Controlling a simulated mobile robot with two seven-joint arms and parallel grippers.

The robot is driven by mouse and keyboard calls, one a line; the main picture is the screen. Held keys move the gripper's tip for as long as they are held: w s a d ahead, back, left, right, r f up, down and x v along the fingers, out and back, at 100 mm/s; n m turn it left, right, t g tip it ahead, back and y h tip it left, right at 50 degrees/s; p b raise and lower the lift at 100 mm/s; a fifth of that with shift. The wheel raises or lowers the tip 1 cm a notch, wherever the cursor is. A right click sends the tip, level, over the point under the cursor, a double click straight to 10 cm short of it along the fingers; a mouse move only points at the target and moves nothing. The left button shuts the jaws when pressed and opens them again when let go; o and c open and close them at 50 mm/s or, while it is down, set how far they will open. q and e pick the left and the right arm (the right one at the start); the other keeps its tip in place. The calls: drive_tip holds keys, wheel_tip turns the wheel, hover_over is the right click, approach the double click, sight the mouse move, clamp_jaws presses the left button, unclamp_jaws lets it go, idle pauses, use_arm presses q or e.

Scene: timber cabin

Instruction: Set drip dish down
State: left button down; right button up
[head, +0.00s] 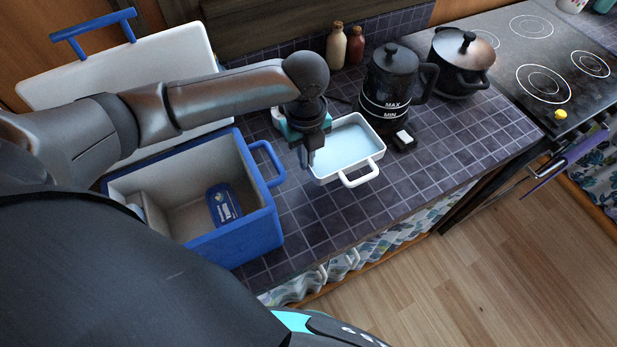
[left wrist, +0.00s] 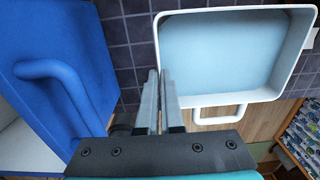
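The drip dish (head: 345,148) is a white rectangular tray with a pale blue inside and a looped white handle on its near side. It lies roughly level at or just over the tiled counter; I cannot tell whether it touches. My left gripper (head: 313,150) is at the dish's left wall, fingers pointing down. In the left wrist view, the fingers (left wrist: 158,75) are close together with the left wall of the dish (left wrist: 225,101) between their tips. They look shut on that wall. My right gripper is not in view.
A blue cooler box (head: 235,238) with a raised handle stands open left of the dish. A black MAX/MIN jug (head: 390,75) is close behind right, a lidded pot (head: 463,62) beyond it. Tiled counter (head: 425,165) is bare at the right front; its front edge is near.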

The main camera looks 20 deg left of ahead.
use_arm(q)
wheel_tip(320, 180, down, 9)
drive_tip(key=shift+r+b, duration=0.2)
drive_tip(key=shift+b, duration=0.2)
drive_tip(key=shift+f, duration=0.15)
drive_tip(key=c, duration=1.1)
unclamp_jaws()
wheel_tip(320, 180, up, 12)
drive_tip(key=shift+r+p, duration=0.15)
drive_tip(key=shift+p, duration=0.35)
